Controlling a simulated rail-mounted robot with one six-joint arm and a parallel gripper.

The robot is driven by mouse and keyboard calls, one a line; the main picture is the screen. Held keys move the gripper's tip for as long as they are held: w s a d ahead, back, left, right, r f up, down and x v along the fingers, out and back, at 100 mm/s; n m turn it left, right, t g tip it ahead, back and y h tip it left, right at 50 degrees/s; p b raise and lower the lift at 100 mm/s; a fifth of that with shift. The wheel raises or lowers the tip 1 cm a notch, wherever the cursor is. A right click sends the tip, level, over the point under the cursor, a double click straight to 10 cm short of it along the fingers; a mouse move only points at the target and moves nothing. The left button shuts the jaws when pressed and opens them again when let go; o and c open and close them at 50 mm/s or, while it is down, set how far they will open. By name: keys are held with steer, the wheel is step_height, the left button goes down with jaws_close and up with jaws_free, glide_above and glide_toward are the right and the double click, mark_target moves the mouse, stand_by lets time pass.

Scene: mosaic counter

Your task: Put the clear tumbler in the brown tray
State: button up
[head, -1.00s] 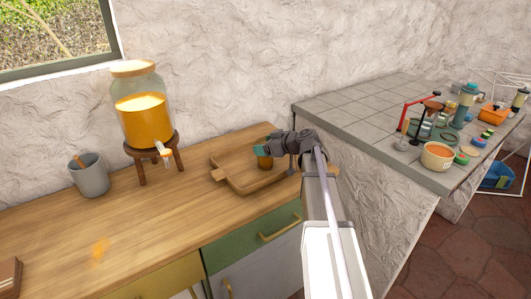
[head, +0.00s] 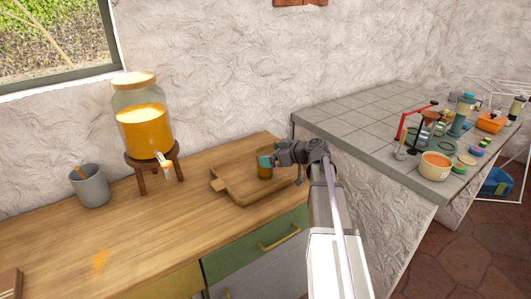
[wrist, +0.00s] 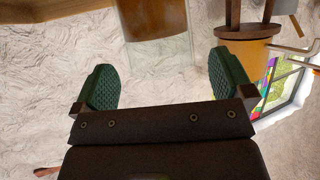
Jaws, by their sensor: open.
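The clear tumbler (head: 265,173) holds orange-brown liquid and stands upright in the brown tray (head: 222,187), towards its right side. In the wrist view the tumbler (wrist: 158,48) appears upside down, lined up with the gap between the fingers and a little beyond them. The tray's edge (wrist: 45,12) shows at the top left there. My gripper (head: 266,160) is open at the tumbler's upper part, with its green pads (wrist: 162,80) apart on either side. In the head view a finger hides part of the tumbler's top.
A juice dispenser (head: 142,130) on a wooden stand and a grey cup (head: 89,185) stand left of the tray. An orange spill (head: 100,260) marks the wooden counter (head: 150,235). A tiled counter (head: 350,115) with several items lies right.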

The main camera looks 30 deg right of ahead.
steer(key=p+v, duration=0.3)
steer(key=v, duration=0.6)
steer(key=s+a+f+g, duration=0.1)
steer(key=a+f, duration=0.1)
steer(key=a, duration=0.3)
steer(key=s+a+f+g, duration=0.1)
steer(key=a+g, duration=0.1)
steer(key=a, duration=0.2)
steer(key=s+a+f+m+g, duration=0.1)
steer(key=a+f+g, duration=0.1)
steer(key=a, duration=0.3)
steer(key=shift+s+a+f+b, duration=0.3)
steer(key=shift+a, duration=0.05)
steer(key=s+a+f+g, duration=0.1)
steer(key=a, duration=0.1)
steer(key=s+a+g+h, duration=0.1)
steer(key=a, duration=0.1)
steer(key=s+a+f+m+g, duration=0.1)
steer(key=s+a, duration=0.1)
steer(key=shift+a+f+h, duration=0.1)
steer(key=shift+f+h, duration=0.2)
steer(key=s+a+f+m+g+h, duration=0.2)
steer(key=s+a+m+g+h, duration=0.1)
steer(key=s, duration=0.6)
steer(key=a+m+h, duration=0.1)
steer(key=a+h, duration=0.1)
steer(key=shift+s+a+f, duration=0.25)
steer(key=shift+a+f, duration=0.05)
steer(key=shift+a, duration=0.1)
